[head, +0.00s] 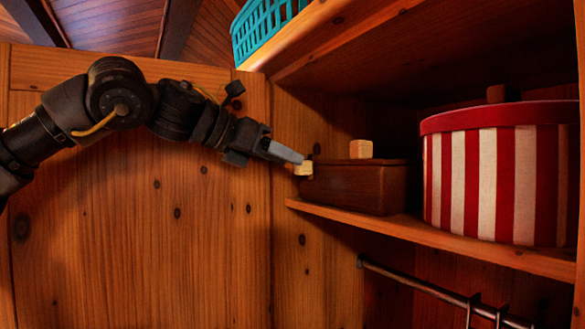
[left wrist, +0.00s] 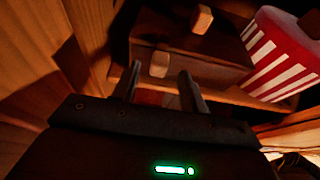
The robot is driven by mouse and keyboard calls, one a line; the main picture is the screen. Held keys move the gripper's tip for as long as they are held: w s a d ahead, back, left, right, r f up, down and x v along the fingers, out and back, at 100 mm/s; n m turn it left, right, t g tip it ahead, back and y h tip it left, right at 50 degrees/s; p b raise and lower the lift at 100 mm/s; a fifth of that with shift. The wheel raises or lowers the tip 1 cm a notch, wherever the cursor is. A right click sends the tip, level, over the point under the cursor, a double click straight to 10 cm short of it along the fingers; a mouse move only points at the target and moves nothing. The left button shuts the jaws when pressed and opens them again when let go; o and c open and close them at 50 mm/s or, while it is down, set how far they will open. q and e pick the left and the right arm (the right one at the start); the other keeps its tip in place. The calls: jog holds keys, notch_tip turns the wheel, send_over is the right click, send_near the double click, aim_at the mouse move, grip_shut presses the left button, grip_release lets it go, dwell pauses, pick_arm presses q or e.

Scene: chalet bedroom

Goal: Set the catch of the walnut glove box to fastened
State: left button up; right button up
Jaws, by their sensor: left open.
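The walnut glove box (head: 362,188) is a dark brown lidded box on the wardrobe shelf. Its lid looks closed, with a pale wooden knob (head: 361,149) on top. A pale block, which looks like the catch (head: 304,168), sits on its left end. My left gripper (head: 300,160) is at this catch, its fingers overlapping it in the head view. In the left wrist view the box (left wrist: 190,45) lies ahead, and the catch (left wrist: 159,64) shows between and just beyond the two open fingers (left wrist: 158,84). Whether the fingers touch it I cannot tell. My right gripper is not in view.
A red-and-white striped round box (head: 500,175) stands right of the walnut box on the same shelf (head: 430,233). A teal basket (head: 265,32) sits on the shelf above. A hanging rail (head: 420,286) runs below. The wooden panel (head: 140,220) stands at left.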

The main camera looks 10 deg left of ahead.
pick_arm(q)
jog(key=b+v, duration=0.2)
jog(key=v, duration=0.6)
